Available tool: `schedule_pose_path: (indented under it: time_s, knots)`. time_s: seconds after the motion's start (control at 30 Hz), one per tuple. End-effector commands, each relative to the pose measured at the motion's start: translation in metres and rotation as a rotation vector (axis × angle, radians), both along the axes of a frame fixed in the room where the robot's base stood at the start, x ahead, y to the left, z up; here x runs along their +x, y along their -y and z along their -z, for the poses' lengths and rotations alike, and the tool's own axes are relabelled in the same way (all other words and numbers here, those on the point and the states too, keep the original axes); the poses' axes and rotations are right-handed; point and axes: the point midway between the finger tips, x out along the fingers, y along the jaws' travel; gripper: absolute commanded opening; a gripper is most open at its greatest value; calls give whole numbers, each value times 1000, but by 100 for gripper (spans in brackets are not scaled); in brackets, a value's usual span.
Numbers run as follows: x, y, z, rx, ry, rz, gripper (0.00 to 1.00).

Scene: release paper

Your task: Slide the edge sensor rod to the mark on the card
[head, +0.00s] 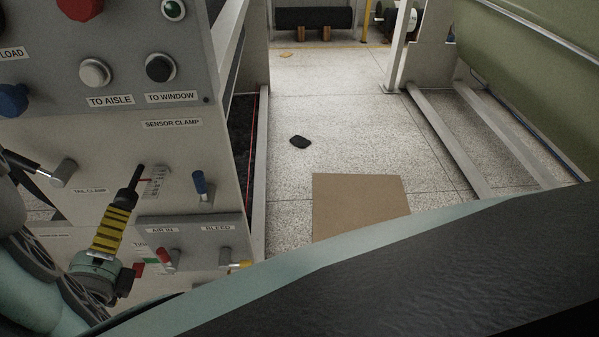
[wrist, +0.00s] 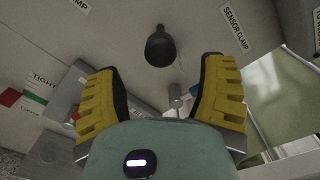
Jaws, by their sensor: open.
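The edge sensor rod (head: 130,190) shows in the head view as a dark rod with a thick black grip, in front of the panel. Its thin end appears close to a small white card with scale lines (head: 156,182). In the wrist view its round black knob (wrist: 160,46) appears ahead of my fingers. My gripper (head: 120,206) has yellow ribbed fingers with black pads. In the wrist view my gripper (wrist: 160,72) is open, one finger on each side of the knob's line. I cannot tell whether a finger touches it. The card's mark is too small to read.
A blue-handled sensor clamp lever (head: 199,184) is right of the card. Push buttons (head: 95,73) are above. Brown cardboard (head: 350,205) lies on the floor.

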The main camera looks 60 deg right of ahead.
Motion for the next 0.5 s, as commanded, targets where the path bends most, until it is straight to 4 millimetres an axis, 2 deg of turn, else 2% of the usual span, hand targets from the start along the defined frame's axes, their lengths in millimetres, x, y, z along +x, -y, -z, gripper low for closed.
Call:
schedule_pose_path:
  time_s: [0.03,0.2,0.5]
  knots:
    - [4,11,1,-4,4,12,70]
    - [19,30,0,-2,2,12,70]
    - [36,50,-1,-3,0,6,70]
